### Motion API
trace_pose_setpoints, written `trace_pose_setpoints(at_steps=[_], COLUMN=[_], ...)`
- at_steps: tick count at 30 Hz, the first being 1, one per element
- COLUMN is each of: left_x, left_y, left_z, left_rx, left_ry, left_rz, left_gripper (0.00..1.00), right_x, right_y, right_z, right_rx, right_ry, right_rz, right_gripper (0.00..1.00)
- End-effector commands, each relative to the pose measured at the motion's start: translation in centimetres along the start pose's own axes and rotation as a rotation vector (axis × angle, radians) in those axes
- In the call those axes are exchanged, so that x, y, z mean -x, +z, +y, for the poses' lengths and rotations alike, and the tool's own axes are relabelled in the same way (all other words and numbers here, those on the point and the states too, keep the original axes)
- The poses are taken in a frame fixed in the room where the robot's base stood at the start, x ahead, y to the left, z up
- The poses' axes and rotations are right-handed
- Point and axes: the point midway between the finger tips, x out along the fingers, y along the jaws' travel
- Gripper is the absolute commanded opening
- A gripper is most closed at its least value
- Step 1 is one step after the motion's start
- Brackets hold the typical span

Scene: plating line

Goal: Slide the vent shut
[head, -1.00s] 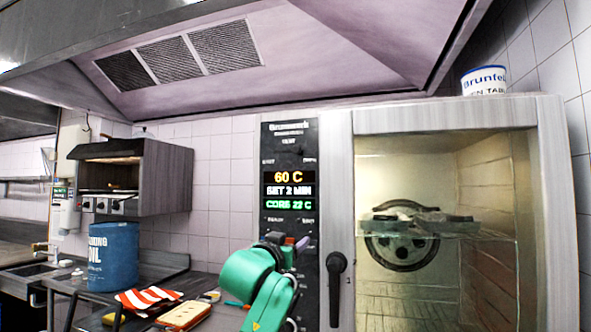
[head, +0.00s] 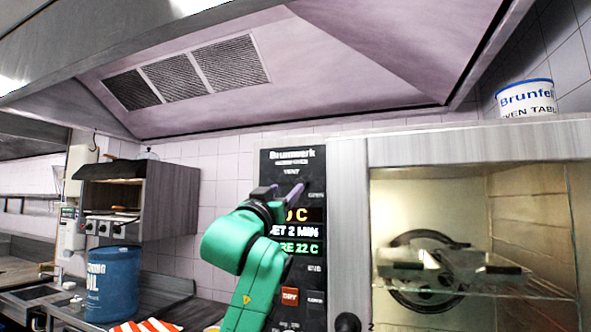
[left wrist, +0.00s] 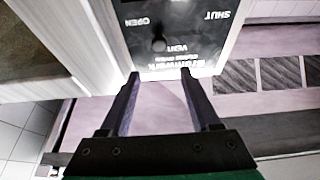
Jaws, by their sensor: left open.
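The oven's black control panel (head: 310,158) has a "VENT" label near its top, with "OPEN" on the right in the head view. In the left wrist view the panel (left wrist: 190,22) appears upside down, with "OPEN" and "SHUT" printed on it. A small dark round knob (left wrist: 158,44) sits between these labels, nearer "OPEN". My left gripper (head: 279,190) is open and empty in front of the panel. In the left wrist view my left gripper's fingertips (left wrist: 160,75) point at the panel either side of the knob's line, short of it. My right gripper is not in view.
The glass-fronted oven chamber (head: 430,220) is right of the panel, with a dark handle (head: 348,322) low beside it. A hood (head: 350,50) hangs above. A tub (head: 527,98) stands on the oven top. A blue drum (head: 112,285) stands at the left.

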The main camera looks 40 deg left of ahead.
Motion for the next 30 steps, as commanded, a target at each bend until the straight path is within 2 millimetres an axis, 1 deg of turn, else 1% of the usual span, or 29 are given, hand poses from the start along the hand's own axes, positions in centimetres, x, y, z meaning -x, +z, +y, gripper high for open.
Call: trace_pose_setpoints(at_steps=[1,3,5,7,9,12,15,18,19,20,21,23,24,30], left_x=[-1.8,-3.6,-5.0,-6.1,-6.9,-7.3,-7.3,-7.3,-7.3,-7.3,-7.3,-7.3,-7.3,-7.3], left_y=[-0.7,-0.7,-0.6,-0.5,-0.3,-0.1,0.1,0.1,0.1,0.1,0.1,0.1,0.1,0.2], left_z=[0.0,0.0,0.0,0.1,0.0,0.0,0.0,0.0,0.0,0.0,0.0,0.0,0.0,0.0], left_rx=[0.0,0.001,0.0,0.0,-0.001,-0.001,-0.001,-0.001,-0.001,-0.001,-0.001,-0.001,-0.001,-0.001], left_ry=[0.0,0.0,0.0,0.001,0.0,0.001,0.001,0.001,0.001,0.001,0.001,0.001,0.001,0.001], left_rz=[-0.007,-0.007,-0.007,-0.005,-0.003,-0.001,-0.001,-0.001,-0.001,-0.001,-0.001,-0.001,-0.002,-0.003], left_gripper=[0.63,0.63,0.63,0.63,0.63,0.63,0.63,0.63,0.56,0.44,0.29,0.06,0.0,0.0], right_x=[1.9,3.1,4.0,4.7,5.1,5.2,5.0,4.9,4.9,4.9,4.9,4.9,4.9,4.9], right_y=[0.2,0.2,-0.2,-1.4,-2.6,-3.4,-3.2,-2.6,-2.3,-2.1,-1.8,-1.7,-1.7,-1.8], right_z=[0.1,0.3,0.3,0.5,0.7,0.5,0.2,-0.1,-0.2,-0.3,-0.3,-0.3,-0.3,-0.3], right_rx=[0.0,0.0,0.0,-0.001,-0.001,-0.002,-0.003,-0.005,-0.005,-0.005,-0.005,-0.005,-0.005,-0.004], right_ry=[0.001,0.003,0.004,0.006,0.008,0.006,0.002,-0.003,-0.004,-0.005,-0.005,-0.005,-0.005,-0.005], right_rz=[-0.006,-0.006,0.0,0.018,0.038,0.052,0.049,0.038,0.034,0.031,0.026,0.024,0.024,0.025], right_gripper=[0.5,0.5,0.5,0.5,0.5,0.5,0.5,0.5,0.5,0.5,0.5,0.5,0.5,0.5])
